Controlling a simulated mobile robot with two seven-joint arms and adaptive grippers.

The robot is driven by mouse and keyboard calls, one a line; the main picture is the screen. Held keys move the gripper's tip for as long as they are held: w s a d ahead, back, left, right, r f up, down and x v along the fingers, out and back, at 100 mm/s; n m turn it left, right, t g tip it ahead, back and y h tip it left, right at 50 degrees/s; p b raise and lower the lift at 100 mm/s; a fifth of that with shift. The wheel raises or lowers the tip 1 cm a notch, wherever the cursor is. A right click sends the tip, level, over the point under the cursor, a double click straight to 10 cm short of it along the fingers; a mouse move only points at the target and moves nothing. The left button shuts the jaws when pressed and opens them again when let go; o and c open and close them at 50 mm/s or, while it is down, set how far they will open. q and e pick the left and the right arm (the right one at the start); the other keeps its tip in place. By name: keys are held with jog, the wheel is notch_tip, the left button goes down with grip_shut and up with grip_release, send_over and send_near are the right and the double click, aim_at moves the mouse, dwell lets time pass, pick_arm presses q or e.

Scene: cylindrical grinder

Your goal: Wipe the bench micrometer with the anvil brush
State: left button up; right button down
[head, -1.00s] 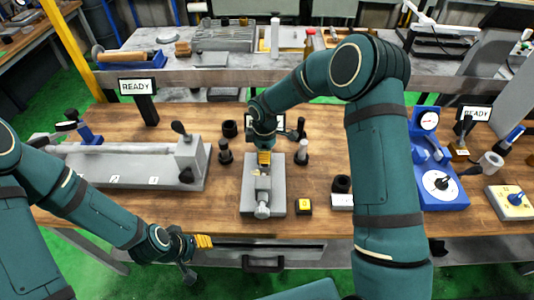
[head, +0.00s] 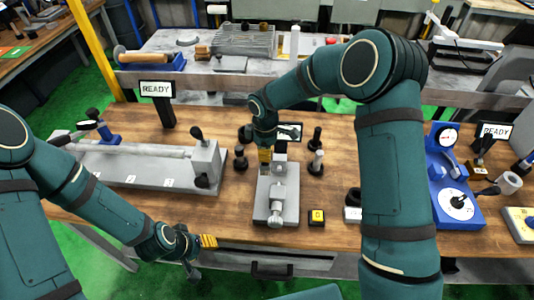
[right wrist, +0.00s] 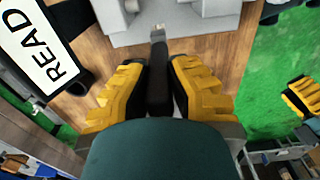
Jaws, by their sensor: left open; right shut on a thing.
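The bench micrometer (head: 277,204) is a grey metal device on a flat base, in the middle of the wooden bench in the head view. My right gripper (head: 265,156) is over its far end, fingers pointing down. In the right wrist view its yellow fingers (right wrist: 158,88) are shut on the black handle of the anvil brush (right wrist: 158,72). The brush's small tip points at a grey metal body beyond it. In the head view the brush is mostly hidden; contact cannot be told. My left gripper (head: 208,241) is open and empty at the bench's front edge, left of the micrometer.
A long grey fixture (head: 130,165) lies on the left. Dark posts (head: 316,162) stand beside the micrometer. A small yellow-topped block (head: 317,217) sits to its right, and a blue gauge stand (head: 450,185) further right. A READY sign (head: 157,90) stands behind.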

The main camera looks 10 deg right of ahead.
jog(key=shift+a+r, duration=0.1)
jog(key=shift+r, duration=0.5)
jog(key=shift+r+p, duration=0.7)
jog(key=shift+r, duration=0.25)
pick_arm(q)
jog(key=shift+w+d+r, duration=0.1)
jog(key=shift+d+r, duration=0.3)
jog(key=shift+r, duration=0.45)
